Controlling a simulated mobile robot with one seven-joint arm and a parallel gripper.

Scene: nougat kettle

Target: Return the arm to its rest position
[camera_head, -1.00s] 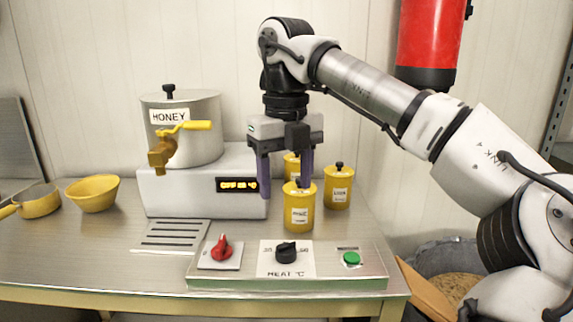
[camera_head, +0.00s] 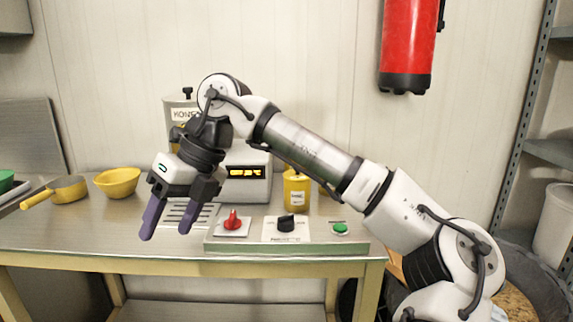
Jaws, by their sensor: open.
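My gripper (camera_head: 166,226) hangs tilted over the front left part of the steel table (camera_head: 60,228). Its two purple fingers are apart with nothing between them, and they point down and to the left. My arm reaches in from the right and bends over in front of the honey kettle (camera_head: 178,103), hiding much of it. A yellow canister (camera_head: 296,191) stands upright behind the control panel, to the right of my gripper and apart from it. Other canisters are mostly hidden behind my arm.
A control panel (camera_head: 255,246) carries a red knob (camera_head: 232,221), a black knob (camera_head: 287,223) and a green button (camera_head: 340,229). A yellow pan (camera_head: 69,189) and a yellow bowl (camera_head: 117,182) stand at the left. A red cylinder (camera_head: 408,45) hangs on the wall. Shelving (camera_head: 548,150) stands at right.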

